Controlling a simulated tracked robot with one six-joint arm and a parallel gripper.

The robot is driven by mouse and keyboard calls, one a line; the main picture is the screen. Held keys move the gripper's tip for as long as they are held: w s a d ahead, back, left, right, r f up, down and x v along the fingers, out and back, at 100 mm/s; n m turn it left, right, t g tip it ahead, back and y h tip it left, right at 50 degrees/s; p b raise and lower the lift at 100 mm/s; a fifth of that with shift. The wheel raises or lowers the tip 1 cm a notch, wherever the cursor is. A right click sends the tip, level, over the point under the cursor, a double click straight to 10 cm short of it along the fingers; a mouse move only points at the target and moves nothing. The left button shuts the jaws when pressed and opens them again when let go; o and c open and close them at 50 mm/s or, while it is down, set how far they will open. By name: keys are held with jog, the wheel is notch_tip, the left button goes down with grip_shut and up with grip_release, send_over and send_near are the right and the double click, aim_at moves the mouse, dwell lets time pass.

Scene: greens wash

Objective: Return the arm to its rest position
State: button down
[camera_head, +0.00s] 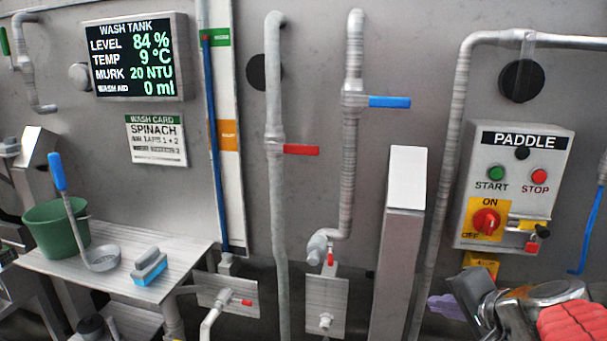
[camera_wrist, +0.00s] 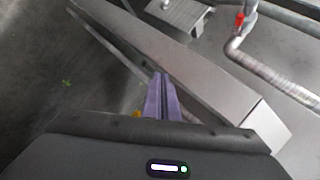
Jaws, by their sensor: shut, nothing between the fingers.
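My gripper shows in the wrist view (camera_wrist: 161,97) with its two purple fingers side by side, shut and empty. In the head view my gripper (camera_head: 446,306) is at the lower right, its purple fingers pointing left, with my arm behind it partly cut off by the frame edge. It is below the paddle control box (camera_head: 513,187) and to the right of a grey metal post (camera_head: 403,240). No object is in contact with the fingers as far as I can see.
A steel table (camera_head: 120,262) at the left holds a green bucket (camera_head: 55,228), a ladle (camera_head: 75,215) and a blue brush (camera_head: 149,267). Pipes with a red lever (camera_head: 301,150) and a blue lever (camera_head: 390,102) run down the wall. In the wrist view, a metal beam (camera_wrist: 205,80) lies beyond the fingers.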

jog(key=s+a+f+n+g+h, duration=0.1)
jog(key=s+a+f+n+g, duration=0.3)
jog(key=s+a+n, duration=0.6)
jog(key=s+n, duration=0.2)
jog(key=s, duration=0.2)
jog(key=shift+s+a+h, duration=0.25)
jog(key=shift+a+h, duration=0.05)
jog(key=shift+a, duration=0.1)
